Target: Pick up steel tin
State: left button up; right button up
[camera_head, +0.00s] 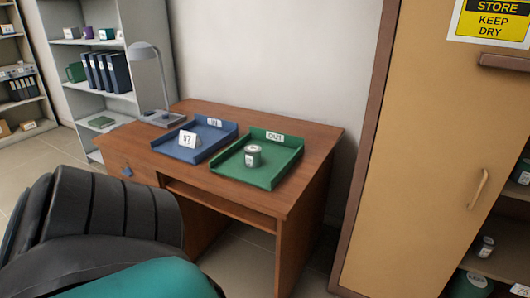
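A small steel tin (253,156) with a pale label stands upright in the green tray (284,170) marked OUT on the wooden desk (124,138). Another small metallic tin (485,247) with a label stands on a shelf inside the cabinet at the right edge. Neither of my grippers is in view.
A blue tray (222,126) marked IN holds a white card (189,140). A grey lamp (147,52) stands at the desk's back left. A tan cabinet (425,130) stands right. Shelves (102,52) stand behind left.

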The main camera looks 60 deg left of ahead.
aim_at(253, 152)
jog(key=u, duration=2)
jog(key=i+j, duration=0.15)
jog(key=i, duration=0.2)
